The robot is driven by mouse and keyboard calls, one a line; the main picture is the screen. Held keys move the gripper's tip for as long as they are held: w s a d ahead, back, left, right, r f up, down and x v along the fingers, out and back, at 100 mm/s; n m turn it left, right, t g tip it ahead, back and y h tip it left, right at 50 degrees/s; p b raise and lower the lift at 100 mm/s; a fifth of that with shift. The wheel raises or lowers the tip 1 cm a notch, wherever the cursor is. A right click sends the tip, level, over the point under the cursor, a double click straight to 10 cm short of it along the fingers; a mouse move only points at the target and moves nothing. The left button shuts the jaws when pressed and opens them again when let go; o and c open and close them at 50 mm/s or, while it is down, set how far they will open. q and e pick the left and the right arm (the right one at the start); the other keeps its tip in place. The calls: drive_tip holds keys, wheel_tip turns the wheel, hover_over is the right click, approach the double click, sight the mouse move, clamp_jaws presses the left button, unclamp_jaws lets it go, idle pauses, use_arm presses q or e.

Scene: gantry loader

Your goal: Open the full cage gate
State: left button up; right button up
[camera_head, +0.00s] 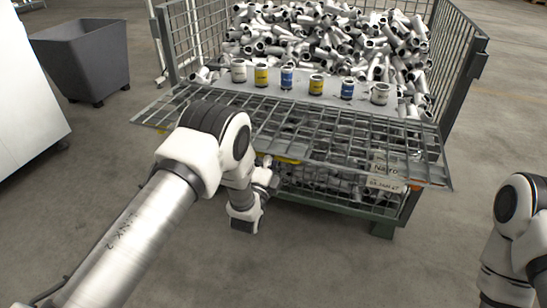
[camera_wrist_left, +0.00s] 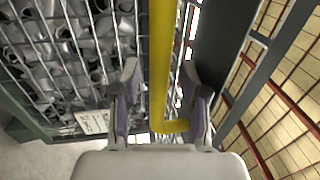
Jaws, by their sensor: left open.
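The full cage (camera_head: 465,75) is a grey mesh crate heaped with metal parts. Its mesh gate (camera_head: 400,140) is folded outward and lies nearly flat across the front, towards me. A yellow handle bar (camera_head: 288,160) shows at the gate, partly behind my left arm. My left gripper (camera_head: 267,163) is at the handle, largely hidden by its own wrist. In the left wrist view, the yellow bar (camera_wrist_left: 162,60) runs between the two open fingers of my left gripper (camera_wrist_left: 160,92), with gaps visible at its sides. My right gripper is out of view.
Several small labelled cans, one a blue can (camera_head: 287,78), stand in a row behind the gate. A sign plate (camera_head: 386,172) hangs at the cage front. A grey wheeled bin (camera_head: 85,60) stands at the far left. The floor right of the cage is clear.

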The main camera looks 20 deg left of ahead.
sight(273, 145)
use_arm(q)
clamp_jaws()
drive_tip(key=shift+g, duration=0.5)
drive_tip(key=r+p, duration=0.4)
drive_tip(key=p, duration=0.1)
drive_tip(key=shift+s+r, duration=0.2)
unclamp_jaws()
drive_tip(key=shift+f, duration=0.1)
drive_tip(key=s+f, duration=0.1)
drive_tip(key=s, duration=1.1)
drive_tip(key=shift+a+f, duration=0.2)
drive_tip(key=shift+f, duration=0.05)
